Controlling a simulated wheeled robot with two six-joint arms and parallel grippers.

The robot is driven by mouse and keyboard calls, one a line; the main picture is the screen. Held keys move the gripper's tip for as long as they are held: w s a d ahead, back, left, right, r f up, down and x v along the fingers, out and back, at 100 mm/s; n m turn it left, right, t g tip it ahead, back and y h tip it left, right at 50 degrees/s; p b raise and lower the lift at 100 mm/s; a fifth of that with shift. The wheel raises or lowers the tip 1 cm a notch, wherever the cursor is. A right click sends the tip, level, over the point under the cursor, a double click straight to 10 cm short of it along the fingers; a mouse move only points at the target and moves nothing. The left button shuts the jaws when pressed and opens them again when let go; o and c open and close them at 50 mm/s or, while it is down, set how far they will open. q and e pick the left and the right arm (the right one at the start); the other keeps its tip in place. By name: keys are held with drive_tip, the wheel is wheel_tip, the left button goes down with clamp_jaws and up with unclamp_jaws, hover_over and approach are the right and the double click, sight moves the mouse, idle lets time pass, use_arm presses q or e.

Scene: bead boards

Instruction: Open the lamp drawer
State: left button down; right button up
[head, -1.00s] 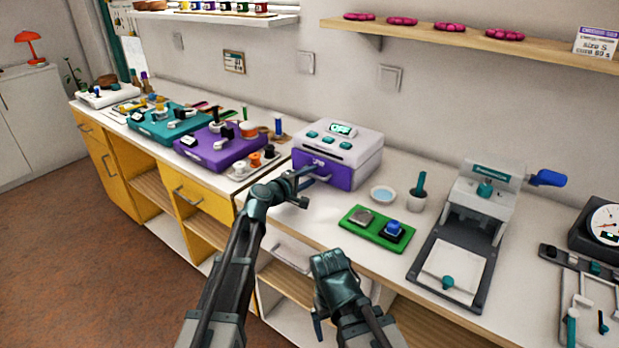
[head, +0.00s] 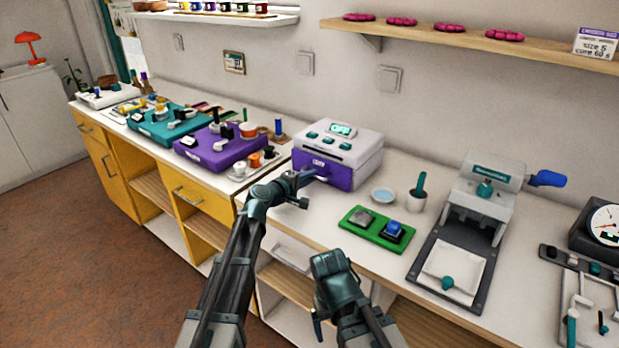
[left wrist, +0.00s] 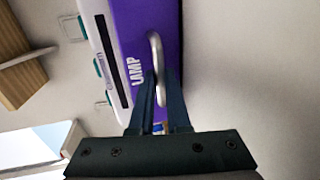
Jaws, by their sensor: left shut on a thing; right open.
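The lamp drawer (head: 335,177) is the purple front of a white box-shaped device (head: 345,148) on the counter. It looks closed, flush with the body. In the left wrist view, the purple front (left wrist: 128,30) bears the word LAMP and a curved grey handle (left wrist: 154,48). My left gripper (head: 312,176) is at the drawer front, shut on the handle; its two fingers (left wrist: 160,88) straddle the handle in the left wrist view. My right gripper (head: 320,312) is open and empty, low in front of the counter edge.
A green tray (head: 352,226) with a blue button, a small bowl (head: 382,194) and a cup (head: 416,202) stand right of the device. A purple board (head: 205,160) stands to its left. A press (head: 490,196) is further right. Bare counter lies before the drawer.

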idle(0.7)
use_arm(q)
drive_tip(key=f+v, duration=0.1)
drive_tip(key=v, duration=0.3)
drive_tip(key=f+v, duration=0.1)
drive_tip(key=v, duration=0.4)
drive_tip(key=f+v, duration=0.1)
drive_tip(key=v, duration=0.4)
drive_tip(key=shift+s+a, duration=0.15)
drive_tip(key=shift+s, duration=0.05)
drive_tip(key=c, duration=0.9)
unclamp_jaws()
